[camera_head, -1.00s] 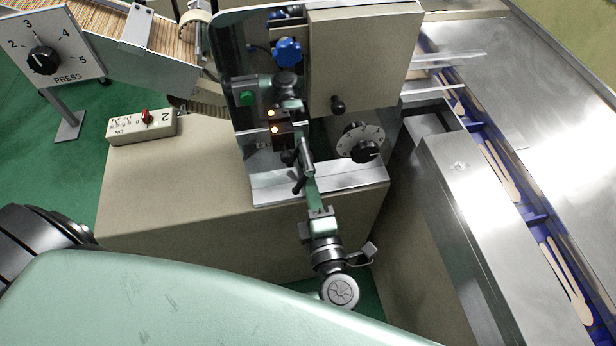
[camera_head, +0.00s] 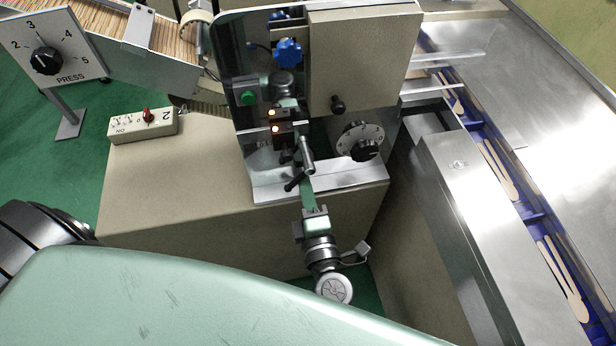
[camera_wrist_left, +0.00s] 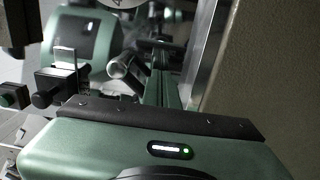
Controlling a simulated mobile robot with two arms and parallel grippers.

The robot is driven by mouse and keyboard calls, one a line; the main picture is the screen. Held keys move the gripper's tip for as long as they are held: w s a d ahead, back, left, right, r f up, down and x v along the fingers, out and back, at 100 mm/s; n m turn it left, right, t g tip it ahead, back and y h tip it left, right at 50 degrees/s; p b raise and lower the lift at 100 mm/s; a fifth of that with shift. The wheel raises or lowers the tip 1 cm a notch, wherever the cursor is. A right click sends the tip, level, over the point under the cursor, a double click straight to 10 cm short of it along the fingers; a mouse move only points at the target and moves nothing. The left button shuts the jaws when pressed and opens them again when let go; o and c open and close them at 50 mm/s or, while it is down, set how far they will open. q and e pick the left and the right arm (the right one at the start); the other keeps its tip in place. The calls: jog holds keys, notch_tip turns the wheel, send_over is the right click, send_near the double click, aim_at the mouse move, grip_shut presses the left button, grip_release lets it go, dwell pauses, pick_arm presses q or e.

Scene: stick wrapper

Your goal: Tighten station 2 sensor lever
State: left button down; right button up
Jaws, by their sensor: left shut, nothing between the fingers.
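The station's sensor block (camera_head: 284,133) shows two small orange lights inside the machine. Below it, a silver cylindrical part (camera_head: 307,155) and a small black lever (camera_head: 294,183) sit over the metal ledge. I take the black lever for the sensor lever. My left gripper (camera_head: 306,184) reaches up from below, shut and empty, its narrow green fingers beside the lever. I cannot tell whether they touch. In the left wrist view, the fingers (camera_wrist_left: 160,88) point away beside a silver cylinder (camera_wrist_left: 123,66); their tips are unclear. The right gripper is out of view.
A black hand dial (camera_head: 362,146) and the beige housing (camera_head: 360,60) stand close right of the fingers. A blue knob (camera_head: 288,52) is above. A switch box marked 2 (camera_head: 143,125) lies left on the cabinet (camera_head: 180,190). The stick conveyor (camera_head: 533,217) runs at right.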

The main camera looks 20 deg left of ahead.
aim_at(293, 184)
pick_arm(q)
jog(key=shift+s+a+r, duration=0.1)
jog(key=shift+a+r, duration=0.05)
jog(key=shift+s+a+p, duration=0.15)
jog(key=shift+a+p, duration=0.1)
jog(key=shift+p, duration=0.1)
jog(key=shift+r, duration=0.1)
jog(key=shift+s+a+r+p, duration=0.15)
jog(key=shift+s+a+p, duration=0.1)
jog(key=shift+a+p, duration=0.2)
jog(key=shift+d, duration=0.1)
jog(key=shift+r, duration=0.1)
jog(key=shift+s+a+r+p, duration=0.25)
jog(key=shift+a+p, duration=0.1)
jog(key=shift+p, duration=0.15)
jog(key=shift+r, duration=0.15)
